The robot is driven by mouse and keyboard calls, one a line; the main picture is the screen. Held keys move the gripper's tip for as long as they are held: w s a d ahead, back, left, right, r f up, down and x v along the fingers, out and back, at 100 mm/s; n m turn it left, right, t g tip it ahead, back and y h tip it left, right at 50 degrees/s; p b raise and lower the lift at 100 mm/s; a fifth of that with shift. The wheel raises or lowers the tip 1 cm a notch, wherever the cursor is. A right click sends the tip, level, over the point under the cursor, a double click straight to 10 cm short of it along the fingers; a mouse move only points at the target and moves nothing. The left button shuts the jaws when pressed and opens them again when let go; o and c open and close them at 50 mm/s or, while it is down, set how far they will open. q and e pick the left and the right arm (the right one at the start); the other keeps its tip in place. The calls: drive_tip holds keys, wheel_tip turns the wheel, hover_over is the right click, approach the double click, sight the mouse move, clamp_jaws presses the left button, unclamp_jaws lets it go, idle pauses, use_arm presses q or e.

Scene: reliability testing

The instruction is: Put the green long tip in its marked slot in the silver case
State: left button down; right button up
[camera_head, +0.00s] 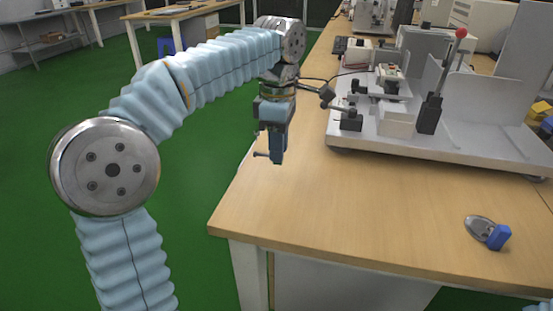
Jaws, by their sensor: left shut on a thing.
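My left gripper (277,158) hangs pointing down over the near left part of the table, left of the testing machine. Its fingers are shut on a small thin thing (262,154), which sticks out to the left near the fingertips. Its colour is too small to tell, so I cannot say if it is the green long tip. I cannot make out a green long tip or a silver case with a marked slot anywhere in this view. My right gripper is not in view; only a bit of light blue arm cover shows at the bottom right corner.
A small silver piece (478,227) with a blue block (498,237) lies at the front right. Yellow and blue items (541,115) sit at the right edge.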

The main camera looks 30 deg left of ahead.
use_arm(q)
drive_tip(key=shift+w+a+f+b, duration=0.1)
drive_tip(key=shift+a+f+b, duration=0.1)
drive_tip(key=shift+f, duration=0.8)
drive_tip(key=shift+w+a+f+b, duration=0.1)
drive_tip(key=shift+a+f, duration=0.05)
drive_tip(key=shift+f, duration=0.8)
drive_tip(key=c, duration=0.9)
unclamp_jaws()
drive_tip(key=shift+f, duration=0.1)
drive_tip(key=shift+c, duration=0.2)
wheel_tip(320, 180, up, 12)
drive_tip(key=p, duration=0.3)
drive_tip(key=shift+f, duration=0.2)
drive_tip(key=shift+n, duration=0.4)
drive_tip(key=shift+a+f, duration=0.15)
drive_tip(key=shift+f, duration=5.7)
